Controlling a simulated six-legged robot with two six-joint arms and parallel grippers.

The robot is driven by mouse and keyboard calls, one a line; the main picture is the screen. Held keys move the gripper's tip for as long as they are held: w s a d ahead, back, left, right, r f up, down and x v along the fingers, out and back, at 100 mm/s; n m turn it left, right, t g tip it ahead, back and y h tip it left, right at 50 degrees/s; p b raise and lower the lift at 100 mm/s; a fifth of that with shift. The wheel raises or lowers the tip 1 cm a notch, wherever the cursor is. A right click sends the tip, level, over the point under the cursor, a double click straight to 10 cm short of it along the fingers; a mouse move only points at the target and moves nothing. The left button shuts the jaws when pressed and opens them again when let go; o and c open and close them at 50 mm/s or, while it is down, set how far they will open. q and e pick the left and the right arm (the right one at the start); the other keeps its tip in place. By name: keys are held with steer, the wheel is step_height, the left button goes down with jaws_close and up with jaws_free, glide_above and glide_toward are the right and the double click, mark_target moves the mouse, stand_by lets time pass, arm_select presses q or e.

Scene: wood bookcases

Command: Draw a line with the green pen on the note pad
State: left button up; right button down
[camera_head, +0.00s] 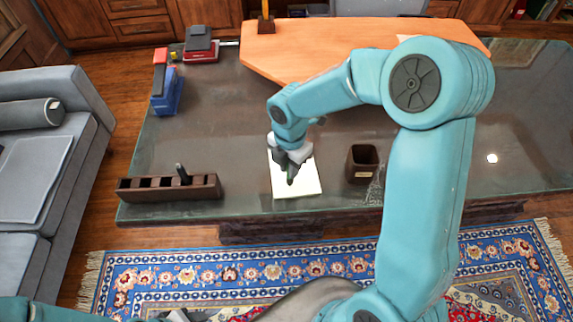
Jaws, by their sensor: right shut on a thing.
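The white note pad (304,184) lies flat on the dark glass-topped desk, near its front edge. My right gripper (291,164) is over the pad and points down at it. It is shut on a dark green pen (291,176), whose lower end is over the pad. I cannot tell whether the tip touches the paper. No line shows on the part of the pad that I see; the gripper and pen hide some of it.
A brown compartment holder (150,190) with a dark upright item stands left of the pad. A dark square cup (361,164) stands to its right. Blue and red desk items (168,92) sit at the back left. An orange wooden top (300,45) lies behind.

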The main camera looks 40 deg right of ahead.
steer(key=shift+s+d, duration=0.15)
steer(key=shift+d, duration=0.1)
steer(key=shift+d, duration=0.1)
steer(key=shift+s+d, duration=0.3)
steer(key=shift+d, duration=0.2)
steer(key=shift+d, duration=0.1)
steer(key=shift+s+d, duration=0.35)
steer(key=shift+d, duration=0.15)
steer(key=shift+d+p, duration=0.15)
steer(key=shift+p, duration=0.15)
